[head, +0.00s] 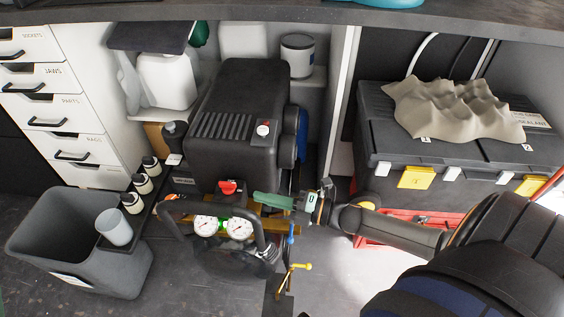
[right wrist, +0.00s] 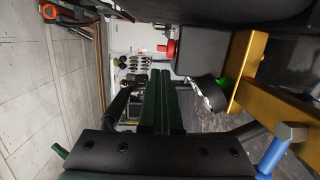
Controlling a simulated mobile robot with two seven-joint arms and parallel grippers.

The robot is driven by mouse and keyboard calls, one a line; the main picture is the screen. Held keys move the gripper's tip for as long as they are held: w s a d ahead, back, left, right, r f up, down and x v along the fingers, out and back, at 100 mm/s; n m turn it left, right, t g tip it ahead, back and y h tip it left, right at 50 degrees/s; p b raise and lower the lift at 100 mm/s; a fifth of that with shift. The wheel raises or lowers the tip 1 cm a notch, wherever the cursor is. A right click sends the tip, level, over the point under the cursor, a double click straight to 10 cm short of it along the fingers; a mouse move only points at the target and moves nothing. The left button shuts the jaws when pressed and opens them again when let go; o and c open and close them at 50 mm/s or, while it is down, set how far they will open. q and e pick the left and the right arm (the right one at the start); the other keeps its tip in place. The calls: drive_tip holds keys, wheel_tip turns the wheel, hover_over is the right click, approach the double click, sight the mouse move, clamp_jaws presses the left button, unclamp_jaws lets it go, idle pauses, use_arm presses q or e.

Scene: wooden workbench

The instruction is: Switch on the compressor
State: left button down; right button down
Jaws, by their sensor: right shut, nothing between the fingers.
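The compressor (head: 235,145) is a black machine under the bench, with a ribbed cover and a small red-and-white control (head: 263,129) on top. In front of the cover are a red knob (head: 227,187), two round gauges (head: 239,228) and a brass-coloured bar. My right gripper (head: 256,198) reaches in from the right, its green fingers shut and empty, pointing left just right of the red knob. In the right wrist view the closed fingers (right wrist: 160,73) point toward the red knob (right wrist: 166,49), apparently apart from it. My left gripper is not in view.
A grey bin (head: 75,245) with a white cup stands at left, near several small bottles. A black toolbox (head: 450,160) with a draped cloth is at right. Black hoops flank the gauges, and a blue-handled valve (right wrist: 285,150) is close to my right gripper.

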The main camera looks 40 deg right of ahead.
drive_tip(key=shift+p+v, duration=0.35)
drive_tip(key=shift+v, duration=2)
